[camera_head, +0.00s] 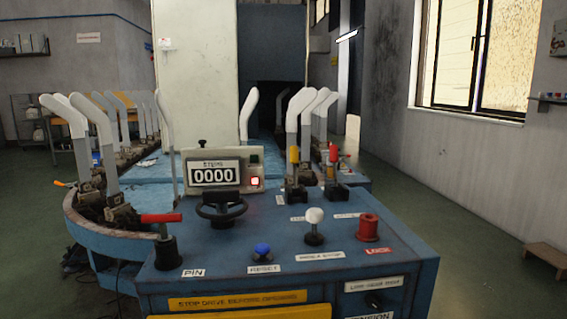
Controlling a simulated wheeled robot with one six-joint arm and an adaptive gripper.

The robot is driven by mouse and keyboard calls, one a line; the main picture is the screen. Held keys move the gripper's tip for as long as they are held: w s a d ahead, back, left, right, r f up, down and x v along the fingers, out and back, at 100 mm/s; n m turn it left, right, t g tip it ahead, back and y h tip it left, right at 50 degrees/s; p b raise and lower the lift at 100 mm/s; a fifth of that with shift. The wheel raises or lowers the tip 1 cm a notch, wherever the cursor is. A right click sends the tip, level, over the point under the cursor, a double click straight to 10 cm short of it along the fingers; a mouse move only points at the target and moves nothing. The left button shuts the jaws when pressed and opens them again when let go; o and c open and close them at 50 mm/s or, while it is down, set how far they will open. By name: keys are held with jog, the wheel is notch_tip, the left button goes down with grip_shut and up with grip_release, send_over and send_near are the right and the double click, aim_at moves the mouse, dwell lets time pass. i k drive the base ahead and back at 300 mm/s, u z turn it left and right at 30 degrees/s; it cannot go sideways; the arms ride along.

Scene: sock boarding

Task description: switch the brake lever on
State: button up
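No label that I can read names the brake lever. Two upright levers stand at the back right of the blue console (220,262): one with a yellow grip (294,155) and one with a red grip (333,153). The small labels near them are too small to read. At the left front, a lever with a red horizontal handle (160,218) stands on a dark base beside a label "PIN" (193,273). A white ball-topped lever (314,216) stands right of centre. My gripper is not in view.
A counter box (214,175) reads 0000 and has a lit red button (255,182). A black handwheel (221,208), blue knob (262,249) and red spool-shaped part (368,227) also stand on the console. Several white sock boards (98,122) rise behind. The right floor is mostly clear.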

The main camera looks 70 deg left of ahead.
aim_at(334, 150)
jog(key=u, duration=2.2)
jog(key=k, duration=0.65)
jog(key=z, duration=0.7)
jog(key=i, duration=1.15)
jog(key=u, duration=0.5)
